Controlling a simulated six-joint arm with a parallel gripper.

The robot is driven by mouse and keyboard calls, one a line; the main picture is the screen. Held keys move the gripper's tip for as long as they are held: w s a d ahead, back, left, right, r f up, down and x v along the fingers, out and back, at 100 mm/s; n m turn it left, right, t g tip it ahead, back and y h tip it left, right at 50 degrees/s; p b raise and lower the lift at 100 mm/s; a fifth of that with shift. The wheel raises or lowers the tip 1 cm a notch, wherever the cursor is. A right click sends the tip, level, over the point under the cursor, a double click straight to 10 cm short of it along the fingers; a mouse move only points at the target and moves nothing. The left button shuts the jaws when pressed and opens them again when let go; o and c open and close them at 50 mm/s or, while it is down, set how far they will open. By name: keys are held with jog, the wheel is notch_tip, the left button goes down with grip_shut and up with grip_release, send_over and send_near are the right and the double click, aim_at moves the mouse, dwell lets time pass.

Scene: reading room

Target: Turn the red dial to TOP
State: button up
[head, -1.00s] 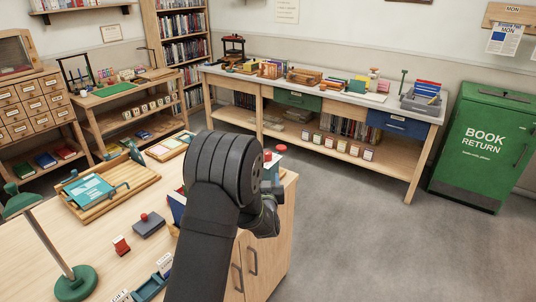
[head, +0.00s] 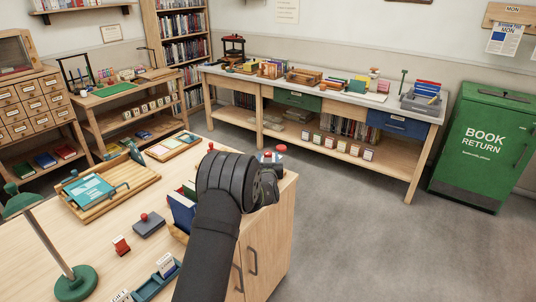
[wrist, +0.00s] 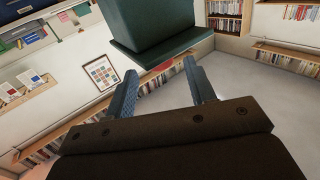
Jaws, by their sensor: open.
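A small red round part (head: 281,149) shows at the far right corner of the near counter, beside a bluish-grey object (head: 267,158). It may be the red dial; no TOP mark is legible. My arm's wrist partly covers that corner in the head view, and the fingers are hidden there. In the wrist view my gripper (wrist: 161,80) is open, with two blue-grey fingers. A dark green block (wrist: 160,30) fills the top of that view beyond the fingers. A bit of red (wrist: 162,67) shows at its lower edge, between the fingertips. I cannot tell whether anything touches.
On the near counter (head: 90,240) stand a green lamp (head: 75,282), a wooden tray (head: 110,202), a grey block with a red knob (head: 148,225) and upright blue books (head: 181,210). A long workbench (head: 340,107) and a green return bin (head: 480,150) stand beyond open grey floor.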

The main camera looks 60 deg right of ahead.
aim_at(268, 155)
jog(key=shift+x, duration=2.05)
jog(key=shift+c, duration=0.2)
jog(key=c, duration=0.9)
